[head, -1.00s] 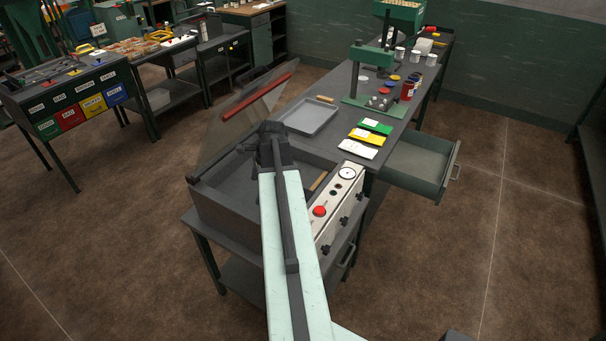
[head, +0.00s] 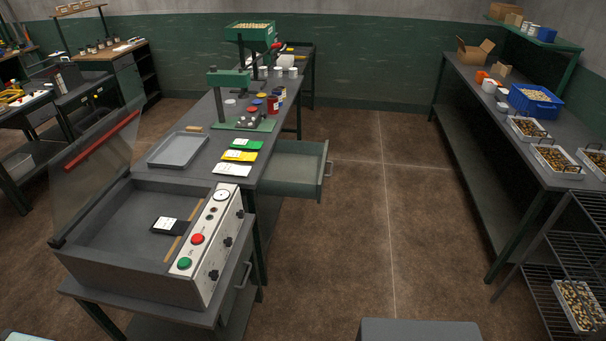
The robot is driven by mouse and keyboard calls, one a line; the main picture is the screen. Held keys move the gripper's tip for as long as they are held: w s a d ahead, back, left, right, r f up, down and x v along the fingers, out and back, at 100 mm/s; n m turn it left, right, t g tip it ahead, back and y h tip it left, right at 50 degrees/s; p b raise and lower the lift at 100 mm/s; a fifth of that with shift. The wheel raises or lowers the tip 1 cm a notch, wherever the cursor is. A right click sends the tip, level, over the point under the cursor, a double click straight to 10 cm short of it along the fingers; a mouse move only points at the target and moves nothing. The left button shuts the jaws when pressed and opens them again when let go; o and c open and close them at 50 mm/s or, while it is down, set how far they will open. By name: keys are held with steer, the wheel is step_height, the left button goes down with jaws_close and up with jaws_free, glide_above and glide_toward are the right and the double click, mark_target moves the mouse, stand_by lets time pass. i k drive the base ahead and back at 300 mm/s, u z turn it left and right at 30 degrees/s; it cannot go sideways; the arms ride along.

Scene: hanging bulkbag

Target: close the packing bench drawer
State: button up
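The packing bench (head: 205,112) stands in the middle of the head view. Its green drawer (head: 290,174) is pulled out to the right, and its inside looks empty. The drawer's handle (head: 328,169) is on its right-hand front. My gripper is not in view. A pale green piece, likely part of my arm, shows at the bottom left edge.
A vacuum sealer (head: 120,240) with a raised clear lid stands in front of the bench. A shelf bench (head: 455,92) with trays and a wire rack (head: 575,245) line the right side. The floor (head: 365,225) right of the drawer is clear.

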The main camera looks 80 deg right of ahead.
mark_target(297, 169)
steer(key=u, duration=0.05)
steer(key=k, duration=2)
steer(key=z, duration=2.25)
steer(key=i, duration=1.05)
steer(key=u, duration=2.15)
